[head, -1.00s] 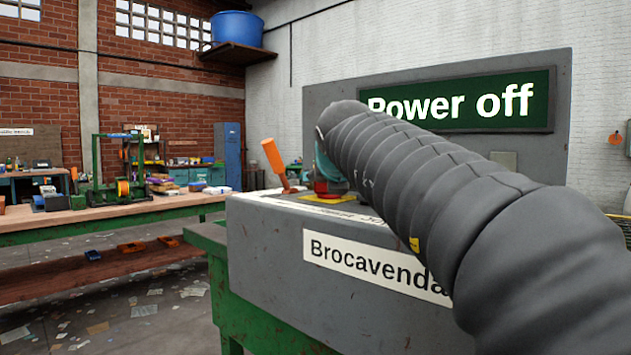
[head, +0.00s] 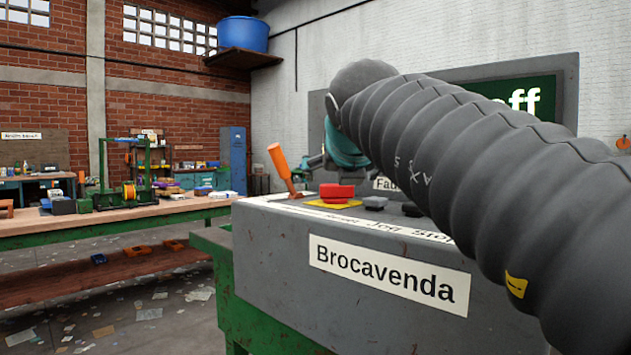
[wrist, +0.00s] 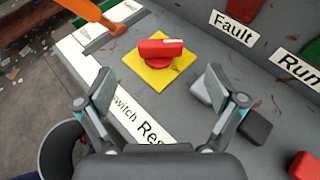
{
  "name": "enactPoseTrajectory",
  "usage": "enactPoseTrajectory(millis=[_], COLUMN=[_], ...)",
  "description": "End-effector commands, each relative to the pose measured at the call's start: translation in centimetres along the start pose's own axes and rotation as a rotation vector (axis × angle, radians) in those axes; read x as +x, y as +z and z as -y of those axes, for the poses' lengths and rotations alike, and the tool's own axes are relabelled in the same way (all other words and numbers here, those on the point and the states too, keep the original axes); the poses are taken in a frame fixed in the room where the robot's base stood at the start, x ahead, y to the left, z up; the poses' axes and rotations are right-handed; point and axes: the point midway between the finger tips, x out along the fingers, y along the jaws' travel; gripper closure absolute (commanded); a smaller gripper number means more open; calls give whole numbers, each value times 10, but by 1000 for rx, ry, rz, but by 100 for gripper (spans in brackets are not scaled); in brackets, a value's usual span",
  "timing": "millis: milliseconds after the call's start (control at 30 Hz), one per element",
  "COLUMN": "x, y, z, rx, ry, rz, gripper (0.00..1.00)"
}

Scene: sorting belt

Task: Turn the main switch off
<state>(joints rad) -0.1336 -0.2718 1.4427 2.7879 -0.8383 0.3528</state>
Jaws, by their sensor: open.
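The main switch is a red rotary knob (head: 337,192) on a yellow plate (head: 313,203), on top of the grey control box (head: 270,250). In the wrist view the red knob (wrist: 160,52) lies above the middle, its bar and white mark running roughly across the picture. Part of a label below it reads "switch". My gripper (wrist: 160,92) is open and empty, its two fingers apart below the knob in the picture and not touching it. In the head view my arm hides much of the gripper.
An orange lever (head: 281,168) stands left of the knob. Grey (wrist: 207,92) and black (wrist: 254,127) buttons and a red one (wrist: 304,166) lie to the right. "Fault" and "Run" labels are on the panel behind. A sign (head: 530,98), partly covered by my arm, shows "off".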

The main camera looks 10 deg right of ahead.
Motion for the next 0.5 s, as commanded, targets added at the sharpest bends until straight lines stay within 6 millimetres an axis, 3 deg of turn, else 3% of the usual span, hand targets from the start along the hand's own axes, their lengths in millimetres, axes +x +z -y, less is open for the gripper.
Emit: enactPoseTrajectory(millis=[200,500], x=[-27,-32], y=[0,0], z=[0,0], rx=[-2,-1], ry=[0,0], rz=[0,-1], gripper=[6,6])
